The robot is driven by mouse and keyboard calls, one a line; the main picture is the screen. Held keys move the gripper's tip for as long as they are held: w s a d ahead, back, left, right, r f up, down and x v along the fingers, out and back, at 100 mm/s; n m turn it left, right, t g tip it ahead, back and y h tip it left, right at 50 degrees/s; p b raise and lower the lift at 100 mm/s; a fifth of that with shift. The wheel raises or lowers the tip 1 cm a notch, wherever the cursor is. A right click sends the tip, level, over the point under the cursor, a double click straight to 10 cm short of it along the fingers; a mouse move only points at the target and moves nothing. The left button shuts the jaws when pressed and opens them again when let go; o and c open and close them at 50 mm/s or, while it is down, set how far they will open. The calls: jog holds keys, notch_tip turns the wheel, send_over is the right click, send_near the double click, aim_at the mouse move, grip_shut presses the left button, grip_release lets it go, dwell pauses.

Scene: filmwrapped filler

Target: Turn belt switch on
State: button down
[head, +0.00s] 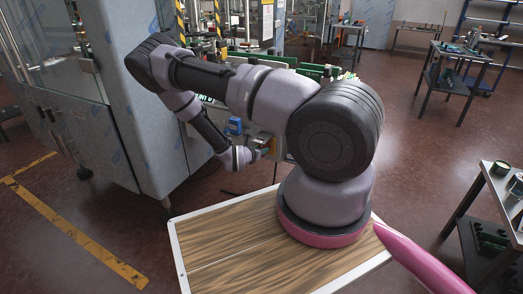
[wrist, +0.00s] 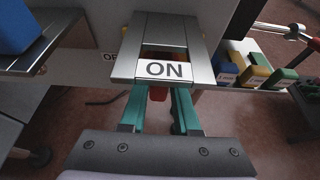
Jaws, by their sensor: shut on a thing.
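The belt switch (wrist: 163,33) is a grey metal housing with a white "ON" label (wrist: 164,69) in the wrist view. A second label, partly covered and starting with "O", is at the left behind the housing. In the head view my gripper (head: 264,149) is small, at the machine's side beyond my arm, and the switch cannot be made out.
A blue object (wrist: 14,24) rests on a metal ledge (wrist: 50,42) left of the switch. Blue, yellow and green boxes (wrist: 256,70) stand at the right. In the head view, a large metal cabinet (head: 110,90) is at the left and a side table (head: 500,200) at the right.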

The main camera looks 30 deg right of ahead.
jog(key=c, duration=0.6)
grip_release()
jog(key=shift+c, duration=0.2)
jog(key=v, duration=1.1)
jog(key=shift+d, duration=0.1)
